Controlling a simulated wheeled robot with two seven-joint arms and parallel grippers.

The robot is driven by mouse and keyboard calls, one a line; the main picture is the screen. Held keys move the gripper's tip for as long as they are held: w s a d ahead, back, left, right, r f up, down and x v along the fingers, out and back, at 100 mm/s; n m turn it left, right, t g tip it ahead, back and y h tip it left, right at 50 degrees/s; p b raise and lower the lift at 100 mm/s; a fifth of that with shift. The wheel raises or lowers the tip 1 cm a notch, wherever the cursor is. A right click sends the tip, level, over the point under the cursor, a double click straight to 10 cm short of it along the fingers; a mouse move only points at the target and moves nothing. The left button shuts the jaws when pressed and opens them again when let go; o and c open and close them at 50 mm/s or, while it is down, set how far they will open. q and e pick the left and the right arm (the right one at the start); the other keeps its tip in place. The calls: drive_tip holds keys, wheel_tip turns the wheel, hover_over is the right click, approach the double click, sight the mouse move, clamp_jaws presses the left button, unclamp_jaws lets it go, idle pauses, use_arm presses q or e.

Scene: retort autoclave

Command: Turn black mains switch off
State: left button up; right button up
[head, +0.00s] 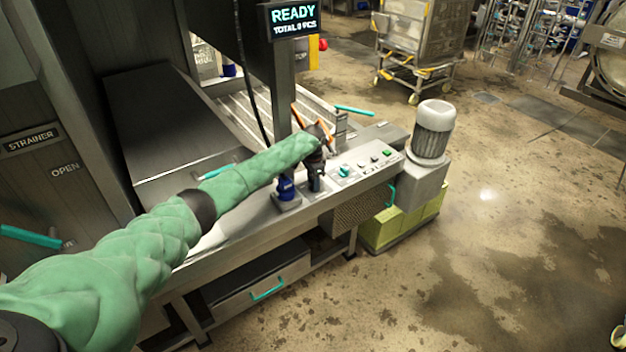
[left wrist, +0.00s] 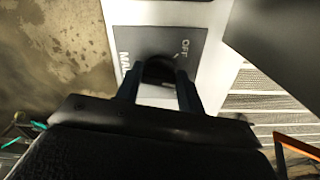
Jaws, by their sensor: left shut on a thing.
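My left gripper (head: 315,186) reaches down at the left end of the control panel, its green-sleeved arm coming in from the left. In the left wrist view, the left gripper (left wrist: 158,82) has its two dark fingers on either side of the black mains switch (left wrist: 158,68) and is shut on it. My right gripper is not in view.
The control panel (head: 350,160) carries several small knobs and buttons right of the gripper. A blue-topped fitting (head: 287,188) stands close on its left. A motor (head: 433,130) stands at the panel's right end. A "READY" display (head: 293,18) hangs above. Floor is open at right.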

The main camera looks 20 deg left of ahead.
use_arm(q)
drive_tip(key=shift+r+n+p, duration=0.15)
drive_tip(key=shift+n+p, duration=0.2)
drive_tip(key=shift+n, duration=0.55)
drive_tip(key=n+p, duration=0.2)
drive_tip(key=n, duration=0.2)
drive_tip(key=shift+d+n, duration=0.15)
drive_tip(key=shift+n, duration=0.15)
drive_tip(key=shift+n+p, duration=0.45)
drive_tip(key=shift+n, duration=0.75)
drive_tip(key=shift+n+p, duration=0.3)
drive_tip(key=shift+n, duration=1)
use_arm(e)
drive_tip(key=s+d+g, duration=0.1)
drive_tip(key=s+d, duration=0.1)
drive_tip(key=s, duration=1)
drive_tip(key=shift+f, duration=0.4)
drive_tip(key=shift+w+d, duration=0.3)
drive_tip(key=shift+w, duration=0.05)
use_arm(q)
drive_tip(key=o, duration=0.9)
drive_tip(key=shift+c, duration=0.2)
drive_tip(key=shift+o, duration=0.7)
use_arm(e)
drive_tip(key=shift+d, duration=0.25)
